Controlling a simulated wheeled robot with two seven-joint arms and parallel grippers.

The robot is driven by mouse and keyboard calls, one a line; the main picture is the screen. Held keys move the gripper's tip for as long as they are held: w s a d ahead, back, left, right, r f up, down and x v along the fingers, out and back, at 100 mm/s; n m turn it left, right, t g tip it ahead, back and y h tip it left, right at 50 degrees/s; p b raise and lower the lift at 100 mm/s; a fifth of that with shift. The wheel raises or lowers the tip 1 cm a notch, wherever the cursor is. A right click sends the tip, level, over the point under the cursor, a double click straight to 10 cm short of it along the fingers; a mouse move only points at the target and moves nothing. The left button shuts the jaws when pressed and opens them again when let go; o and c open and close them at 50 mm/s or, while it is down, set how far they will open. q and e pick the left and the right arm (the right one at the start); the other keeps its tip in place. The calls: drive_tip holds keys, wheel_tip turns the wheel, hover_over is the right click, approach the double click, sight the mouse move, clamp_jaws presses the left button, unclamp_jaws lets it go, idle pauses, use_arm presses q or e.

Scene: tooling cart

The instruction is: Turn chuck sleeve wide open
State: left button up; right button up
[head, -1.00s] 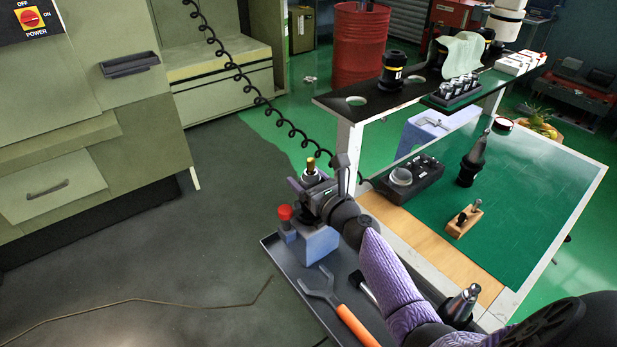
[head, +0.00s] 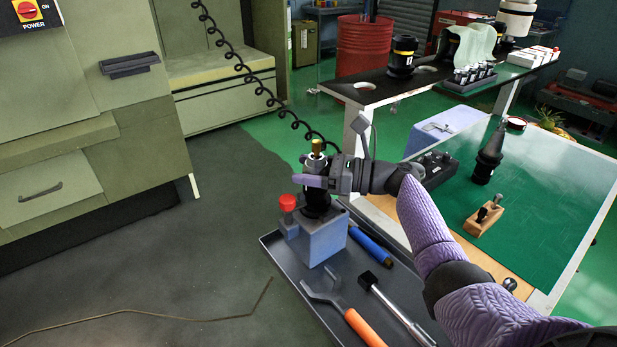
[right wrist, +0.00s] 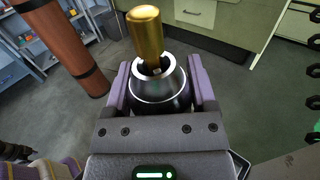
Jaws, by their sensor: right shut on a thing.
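The tool holder with its dark chuck sleeve (head: 317,201) stands upright in a blue-grey block fixture (head: 325,241) on the cart's tray. A brass shank (head: 318,147) sticks up from its top. My right gripper (head: 314,182) reaches in from the right and is shut on the chuck sleeve. In the right wrist view the sleeve (right wrist: 162,92), with a bright ring around its top, sits between the purple fingers. The brass shank (right wrist: 146,38) leans off-centre in the mouth, with dark gaps around it. My left gripper is not in view.
A red knob (head: 288,203) stands on the fixture's left side. On the dark tray (head: 290,268) lie an orange-handled wrench (head: 340,310), a blue-handled tool (head: 370,248) and a black-headed tool (head: 395,308). A green-topped table (head: 545,200) stands to the right.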

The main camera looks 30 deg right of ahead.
drive_tip(key=shift+n+g+y+b, duration=0.3)
idle(0.4)
drive_tip(key=o, duration=1.2)
drive_tip(key=shift+a, duration=0.1)
drive_tip(key=v, duration=1)
